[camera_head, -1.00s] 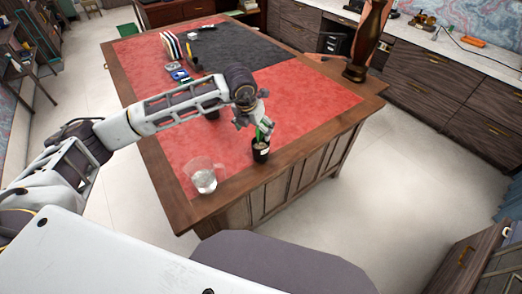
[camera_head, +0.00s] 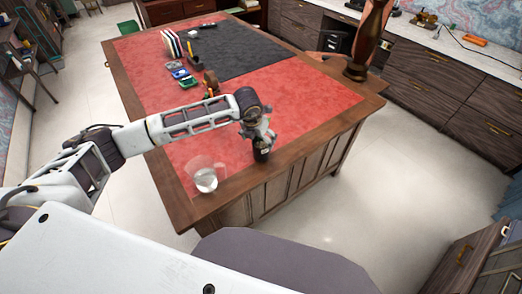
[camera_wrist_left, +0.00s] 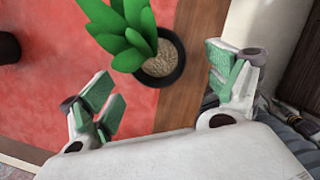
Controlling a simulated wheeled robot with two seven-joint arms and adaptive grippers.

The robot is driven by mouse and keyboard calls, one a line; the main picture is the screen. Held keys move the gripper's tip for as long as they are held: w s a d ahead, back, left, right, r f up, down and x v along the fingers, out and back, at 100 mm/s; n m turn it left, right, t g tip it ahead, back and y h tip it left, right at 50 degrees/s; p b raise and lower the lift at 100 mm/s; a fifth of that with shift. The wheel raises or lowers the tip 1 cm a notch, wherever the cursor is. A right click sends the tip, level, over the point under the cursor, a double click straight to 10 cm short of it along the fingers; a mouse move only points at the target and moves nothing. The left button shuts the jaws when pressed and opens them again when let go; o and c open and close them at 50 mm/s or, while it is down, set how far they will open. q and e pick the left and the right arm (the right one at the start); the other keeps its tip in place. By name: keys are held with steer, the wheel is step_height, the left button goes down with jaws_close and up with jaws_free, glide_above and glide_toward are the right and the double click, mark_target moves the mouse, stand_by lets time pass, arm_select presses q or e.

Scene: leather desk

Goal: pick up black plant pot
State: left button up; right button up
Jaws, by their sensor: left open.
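The black plant pot (camera_head: 261,156) stands near the right front edge of the desk. In the left wrist view the pot (camera_wrist_left: 178,72) holds tan soil and a plant with thick green leaves (camera_wrist_left: 122,35). My left gripper (camera_head: 258,138) is right above the pot and hides most of the plant in the head view. In the wrist view my left gripper (camera_wrist_left: 160,72) has its green-padded fingers spread wide, with the pot between and just beyond them. No contact shows. My right gripper is not in view.
A clear glass pitcher (camera_head: 206,181) stands left of the pot, near the desk's front corner. A tall brown vase (camera_head: 369,42) stands at the right edge. A dark round object (camera_wrist_left: 8,47) shows at the wrist view's left edge. Red desk surface (camera_head: 310,95) right of the arm is clear.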

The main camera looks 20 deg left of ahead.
mark_target(262, 145)
arm_select(q)
steer(key=shift+f, duration=0.15)
steer(key=shift+w+f, duration=0.2)
steer(key=shift+f, duration=0.1)
steer(key=shift+w+f+p, duration=0.45)
steer(key=shift+w+f, duration=0.1)
steer(key=shift+f, duration=0.3)
steer(key=shift+x, duration=0.85)
steer(key=shift+w+f, duration=0.15)
steer(key=shift+f, duration=0.3)
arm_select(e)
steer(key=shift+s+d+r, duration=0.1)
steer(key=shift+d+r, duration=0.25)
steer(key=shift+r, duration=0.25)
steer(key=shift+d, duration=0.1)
arm_select(q)
steer(key=c, duration=1.7)
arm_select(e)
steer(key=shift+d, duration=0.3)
arm_select(q)
steer(key=shift+o, duration=0.2)
steer(key=shift+r, duration=0.2)
